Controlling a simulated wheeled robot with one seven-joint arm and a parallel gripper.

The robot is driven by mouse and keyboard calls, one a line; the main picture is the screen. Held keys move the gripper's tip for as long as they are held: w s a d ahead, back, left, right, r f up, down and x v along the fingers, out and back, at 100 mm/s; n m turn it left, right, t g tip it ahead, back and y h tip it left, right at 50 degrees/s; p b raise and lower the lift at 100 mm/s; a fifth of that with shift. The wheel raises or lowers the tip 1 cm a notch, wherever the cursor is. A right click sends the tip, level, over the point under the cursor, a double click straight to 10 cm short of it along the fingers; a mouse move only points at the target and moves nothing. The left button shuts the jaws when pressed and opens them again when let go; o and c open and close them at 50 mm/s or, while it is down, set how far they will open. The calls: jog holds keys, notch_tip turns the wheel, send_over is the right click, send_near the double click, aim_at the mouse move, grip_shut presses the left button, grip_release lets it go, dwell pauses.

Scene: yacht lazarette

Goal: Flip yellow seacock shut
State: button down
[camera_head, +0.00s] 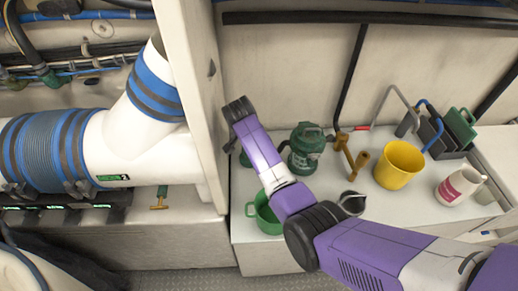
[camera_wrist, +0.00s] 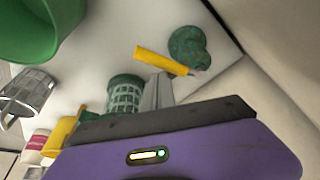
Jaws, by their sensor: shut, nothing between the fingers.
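The yellow seacock handle (camera_wrist: 163,61) shows in the wrist view as a straight bar. It runs from near my fingers to a rounded green valve body (camera_wrist: 188,48) on the white counter. In the head view a bit of green valve body (camera_head: 245,158) shows beside my arm, and the handle is hidden there. My gripper (camera_wrist: 158,91) is shut and empty. In the wrist view its fingers appear just below the yellow bar, with no clear contact. In the head view the dark gripper end (camera_head: 238,110) is by the pale partition, and its fingertips are hidden.
The partition (camera_head: 195,75) and white pipe (camera_head: 140,150) bound the left.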

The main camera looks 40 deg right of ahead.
notch_tip(320, 180, up, 10)
jog(key=shift+d, duration=0.25)
dwell(0.6)
jog(key=shift+s, duration=0.1)
dwell(0.4)
